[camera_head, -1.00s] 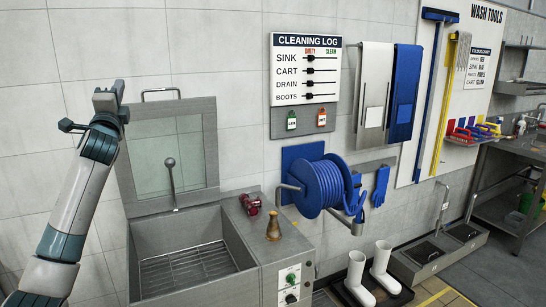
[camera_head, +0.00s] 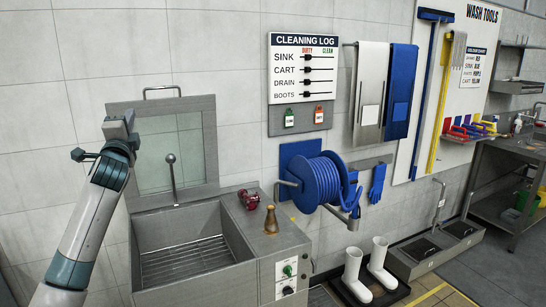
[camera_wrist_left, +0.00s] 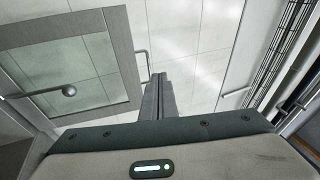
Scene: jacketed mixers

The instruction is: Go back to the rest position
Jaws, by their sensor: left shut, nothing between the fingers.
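My left gripper (camera_head: 80,155) is raised at the left of the head view, in front of the wall and the left side of the sink's lid. Its fingers are together with nothing between them. In the left wrist view the shut fingers (camera_wrist_left: 157,100) point up toward the tiled wall, beside the lid frame. My right gripper is in neither view.
The steel sink (camera_head: 190,255) with its raised windowed lid (camera_head: 212,150) stands right of my left arm. A brass cone (camera_head: 271,220) and a red fitting (camera_head: 249,199) are on its side ledge. A blue hose reel (camera_head: 322,182) and the cleaning log board (camera_head: 298,70) are on the wall.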

